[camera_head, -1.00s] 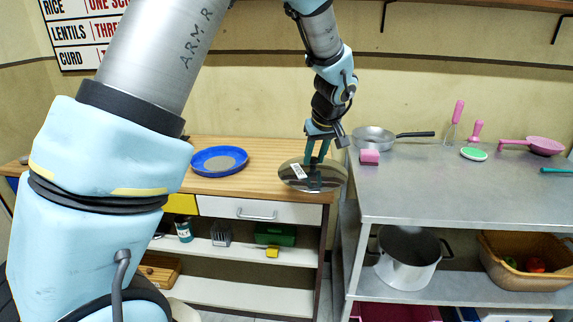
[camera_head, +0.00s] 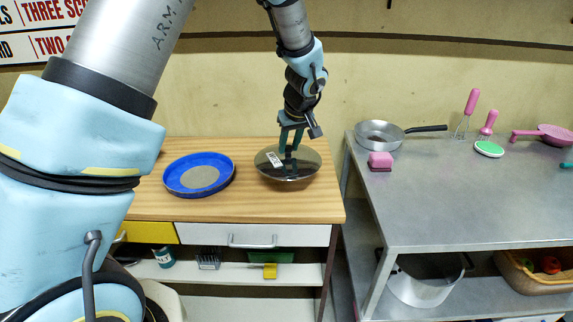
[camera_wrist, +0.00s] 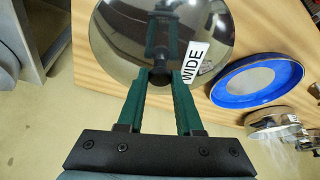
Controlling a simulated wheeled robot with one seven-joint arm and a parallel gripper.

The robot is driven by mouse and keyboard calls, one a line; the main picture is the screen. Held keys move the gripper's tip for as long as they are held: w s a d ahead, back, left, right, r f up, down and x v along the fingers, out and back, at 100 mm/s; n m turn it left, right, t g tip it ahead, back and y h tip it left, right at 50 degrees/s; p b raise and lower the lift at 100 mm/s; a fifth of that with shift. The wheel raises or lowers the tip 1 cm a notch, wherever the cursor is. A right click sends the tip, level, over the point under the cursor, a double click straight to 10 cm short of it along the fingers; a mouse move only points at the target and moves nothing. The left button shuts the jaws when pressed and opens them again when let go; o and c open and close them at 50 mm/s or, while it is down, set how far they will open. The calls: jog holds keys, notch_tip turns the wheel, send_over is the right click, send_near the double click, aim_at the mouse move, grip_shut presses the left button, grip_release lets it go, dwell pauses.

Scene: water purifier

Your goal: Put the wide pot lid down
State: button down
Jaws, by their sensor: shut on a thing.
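The wide pot lid (camera_head: 305,174) is a round, shiny dark disc with a white tag. The tag reads "WIDE" in the wrist view, where the lid (camera_wrist: 118,42) fills the top middle. My gripper (camera_head: 290,150) points down with its green fingers shut on the knob at the lid's centre. The lid is over the right part of the wooden counter (camera_head: 240,209). I cannot tell whether its rim touches the wood.
A blue plate with a grey-beige centre (camera_head: 182,181) lies on the counter, left of the lid. A metal table (camera_head: 450,205) stands to the right, with a pan (camera_head: 374,134) and a pink sponge (camera_head: 380,160). The counter's front strip is clear.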

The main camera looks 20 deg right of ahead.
aim_at(290, 159)
jog(key=shift+f+p, duration=0.6)
jog(key=shift+f, duration=2.55)
jog(key=shift+f, duration=0.1)
jog(key=c, duration=0.6)
grip_release()
jog(key=shift+o, duration=0.2)
jog(key=b+v, duration=0.2)
jog(key=v, duration=1)
jog(key=shift+s, duration=0.1)
jog(key=s+a+g, duration=0.1)
jog(key=s+a, duration=0.2)
jog(key=a, duration=1.5)
jog(key=s+a+g, duration=0.1)
jog(key=s+a, duration=0.1)
jog(key=a, duration=1.6)
jog(key=shift+s+a+f+m+g, duration=0.2)
jog(key=shift+s+a+m+g, duration=0.05)
jog(key=shift+s+m+g, duration=0.15)
